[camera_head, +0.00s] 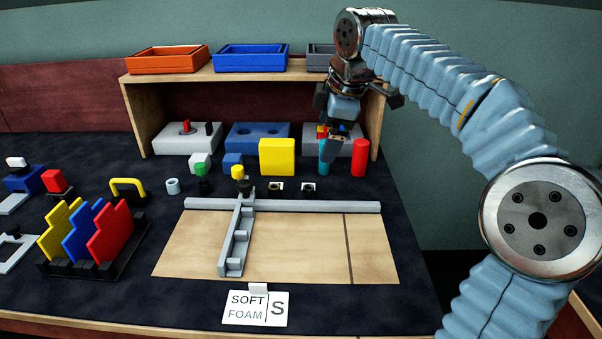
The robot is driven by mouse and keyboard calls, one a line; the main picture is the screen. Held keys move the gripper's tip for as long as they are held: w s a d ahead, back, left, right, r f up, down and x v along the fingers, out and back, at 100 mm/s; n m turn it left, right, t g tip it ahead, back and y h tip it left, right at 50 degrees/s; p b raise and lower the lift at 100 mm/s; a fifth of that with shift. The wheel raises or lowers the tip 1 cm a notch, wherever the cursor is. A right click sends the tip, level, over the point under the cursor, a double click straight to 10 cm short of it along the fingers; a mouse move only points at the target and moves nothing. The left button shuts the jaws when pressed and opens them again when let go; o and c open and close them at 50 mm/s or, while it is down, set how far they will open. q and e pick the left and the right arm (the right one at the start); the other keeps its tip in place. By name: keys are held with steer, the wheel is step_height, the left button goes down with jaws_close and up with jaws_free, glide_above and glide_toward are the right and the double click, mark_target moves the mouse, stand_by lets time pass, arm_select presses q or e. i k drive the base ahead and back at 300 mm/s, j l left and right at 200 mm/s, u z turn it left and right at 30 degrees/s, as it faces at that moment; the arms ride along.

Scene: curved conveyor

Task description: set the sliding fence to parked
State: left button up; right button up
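The sliding fence (233,245) is a grey bar with a stepped side. It lies front to back across the left-middle of a pale wooden board (300,245), its far end at a grey rail (320,206). A yellow-topped knob (239,173) stands at that far end. A dark line (349,250) crosses the board to the right of the fence. My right gripper (335,133) is behind the board, well apart from the fence, pointing down near a teal cylinder (324,168). Whether its fingers are open or shut is unclear. My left gripper is not in view.
A wooden shelf (137,112) with orange (167,62) and blue trays (249,58) stands behind. A yellow block (277,157) and red cylinder (359,158) stand before it. Colored plates in a rack (90,268) are left; a SOFT FOAM card (255,308) is in front.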

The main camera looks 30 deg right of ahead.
mark_target(231, 262)
steer(key=k+j, duration=1.2)
steer(key=j, duration=0.15)
